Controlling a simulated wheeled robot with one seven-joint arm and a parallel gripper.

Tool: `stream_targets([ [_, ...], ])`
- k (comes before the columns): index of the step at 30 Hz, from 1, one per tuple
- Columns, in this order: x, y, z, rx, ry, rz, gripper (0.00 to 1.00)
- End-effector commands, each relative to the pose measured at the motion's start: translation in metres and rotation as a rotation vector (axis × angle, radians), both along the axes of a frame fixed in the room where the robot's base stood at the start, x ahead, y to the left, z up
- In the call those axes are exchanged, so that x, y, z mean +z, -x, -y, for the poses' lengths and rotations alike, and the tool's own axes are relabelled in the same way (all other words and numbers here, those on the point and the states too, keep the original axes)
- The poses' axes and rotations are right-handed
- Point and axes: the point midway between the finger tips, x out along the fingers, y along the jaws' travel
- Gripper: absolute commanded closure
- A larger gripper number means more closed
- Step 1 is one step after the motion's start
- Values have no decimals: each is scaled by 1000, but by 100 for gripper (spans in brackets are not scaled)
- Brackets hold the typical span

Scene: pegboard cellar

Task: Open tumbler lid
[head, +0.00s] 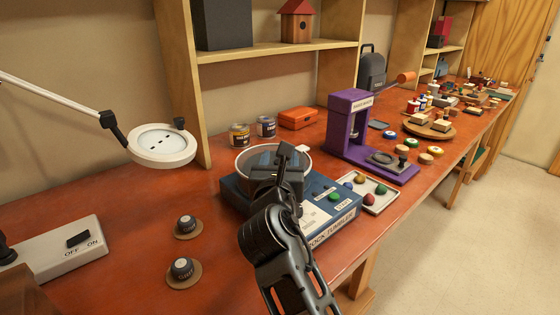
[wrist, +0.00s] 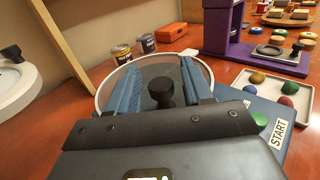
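The rock tumbler (head: 318,202) is a dark blue box on the red-brown bench, with a green button, a START label and a pale panel on its front part. Its round lid (head: 252,153) has a clear, smoky top and a pale rim, and lies flat on the tumbler; it also fills the middle of the wrist view (wrist: 98,98). A black knob (wrist: 161,91) stands at the lid's centre. My gripper (wrist: 160,70) is open over the lid, one finger on each side of the knob with gaps showing. In the head view my gripper (head: 283,165) hides the knob.
A tray of coloured stones (head: 368,191) sits right of the tumbler, near a purple press (head: 350,130). Two cans (head: 240,134) and an orange box (head: 298,118) stand behind. A magnifier lamp (head: 162,145), two dials (head: 186,225) and a switch box (head: 65,248) are at left.

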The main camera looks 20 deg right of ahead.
Motion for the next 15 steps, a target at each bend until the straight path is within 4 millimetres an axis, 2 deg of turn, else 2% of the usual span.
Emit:
stream_targets([
  [2, 0, 0, 0, 0, 0, 0, 57],
  [15, 0, 0, 0, 0, 0, 0, 99],
])
